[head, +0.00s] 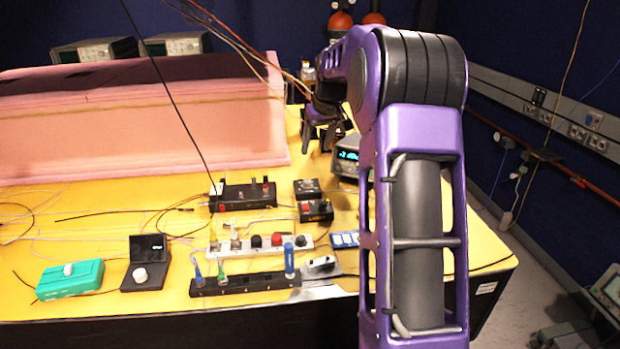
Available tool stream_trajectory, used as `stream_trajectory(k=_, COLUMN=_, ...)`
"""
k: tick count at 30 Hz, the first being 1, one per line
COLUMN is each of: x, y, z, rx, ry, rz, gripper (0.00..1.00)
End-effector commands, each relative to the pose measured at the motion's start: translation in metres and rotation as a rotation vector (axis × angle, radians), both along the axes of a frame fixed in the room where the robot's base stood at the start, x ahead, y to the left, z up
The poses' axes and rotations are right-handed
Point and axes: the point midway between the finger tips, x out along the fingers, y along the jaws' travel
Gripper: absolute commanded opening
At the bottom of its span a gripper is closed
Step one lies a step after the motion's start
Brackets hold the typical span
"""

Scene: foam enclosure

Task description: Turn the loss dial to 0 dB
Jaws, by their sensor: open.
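A black box (144,262) with a raised panel and a white round knob (141,275) stands at the front left of the yellow table. A green box (70,279) with a small white knob (68,269) lies to its left. I cannot read a loss scale on either, so I cannot tell which knob is the loss dial. My gripper (322,140) is open, pointing down over the back right of the table, far from both boxes. Its fingertips are small and partly dark in this view. I see nothing between them.
A power strip (262,243) and a black rail (245,285) with upright connectors lie right of the black box. A black device (243,194) and a lit display unit (346,162) stand behind. Loose fibres cross the table. A pink foam wall (140,125) closes the back.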

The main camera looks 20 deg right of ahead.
Motion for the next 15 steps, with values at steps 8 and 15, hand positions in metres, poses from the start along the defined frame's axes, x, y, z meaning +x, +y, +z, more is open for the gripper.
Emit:
stream_trajectory(k=8, x=0.024, y=0.000, z=-0.060, rx=0.001, ry=0.004, rz=-0.001, gripper=0.64)
stream_trajectory(k=15, x=0.043, y=0.000, z=-0.104, rx=0.000, ry=0.002, rz=0.000, gripper=0.64)
